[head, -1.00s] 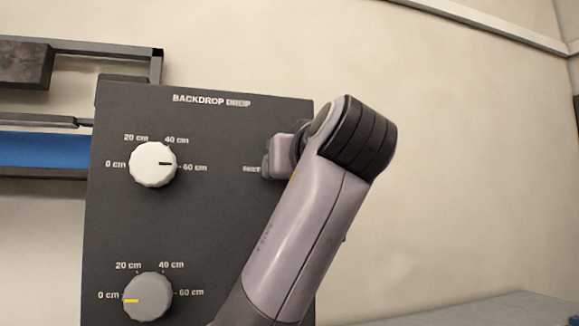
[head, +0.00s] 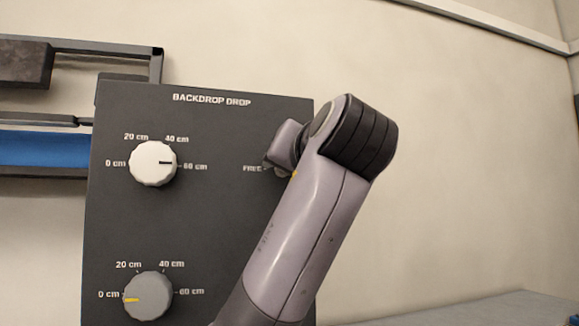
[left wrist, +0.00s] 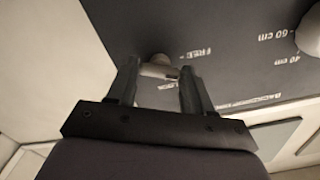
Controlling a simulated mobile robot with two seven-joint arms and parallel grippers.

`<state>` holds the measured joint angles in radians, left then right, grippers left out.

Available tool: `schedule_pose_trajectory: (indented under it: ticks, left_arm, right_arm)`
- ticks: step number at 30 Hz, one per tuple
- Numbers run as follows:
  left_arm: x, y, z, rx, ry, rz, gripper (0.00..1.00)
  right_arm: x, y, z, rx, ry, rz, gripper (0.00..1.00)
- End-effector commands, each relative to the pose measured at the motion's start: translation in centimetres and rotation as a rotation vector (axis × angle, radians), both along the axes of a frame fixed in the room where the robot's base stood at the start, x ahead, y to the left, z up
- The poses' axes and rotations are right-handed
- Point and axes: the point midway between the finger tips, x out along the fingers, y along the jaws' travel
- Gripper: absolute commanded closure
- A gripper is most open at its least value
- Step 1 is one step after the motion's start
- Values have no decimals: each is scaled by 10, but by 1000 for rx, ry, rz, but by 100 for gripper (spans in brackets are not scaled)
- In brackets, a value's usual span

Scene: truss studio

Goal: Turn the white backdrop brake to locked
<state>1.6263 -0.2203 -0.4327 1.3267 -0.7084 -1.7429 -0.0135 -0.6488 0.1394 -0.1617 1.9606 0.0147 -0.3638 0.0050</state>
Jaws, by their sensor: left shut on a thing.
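The white backdrop brake (left wrist: 160,70) shows in the left wrist view as a pale bar on a round hub, between the two fingers of my left gripper (left wrist: 160,84). The fingers are shut on it. The FREE label (left wrist: 188,55) is beside the hub; another label nearer the gripper is partly hidden. In the head view my left gripper (head: 281,158) is at the right side of the dark panel (head: 220,225), mostly behind my wrist, and the brake is hidden there. The bar's exact setting is hard to tell. My right gripper is not in view.
The panel, headed BACKDROP DROP, carries a white knob (head: 152,164) pointing to 60 cm and a grey knob (head: 147,296) pointing to 0 cm. Dark rails with a blue strip (head: 45,150) are at the left. The wall right of my arm is clear.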

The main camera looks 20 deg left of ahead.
Motion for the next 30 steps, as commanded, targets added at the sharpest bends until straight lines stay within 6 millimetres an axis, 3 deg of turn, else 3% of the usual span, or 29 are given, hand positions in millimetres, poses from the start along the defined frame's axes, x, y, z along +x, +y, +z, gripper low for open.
schedule_pose_trajectory:
  ticks: [30]
  left_arm:
    - [0, -1, 1, 769, 517, -2, 79]
  right_arm:
    - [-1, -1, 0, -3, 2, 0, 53]
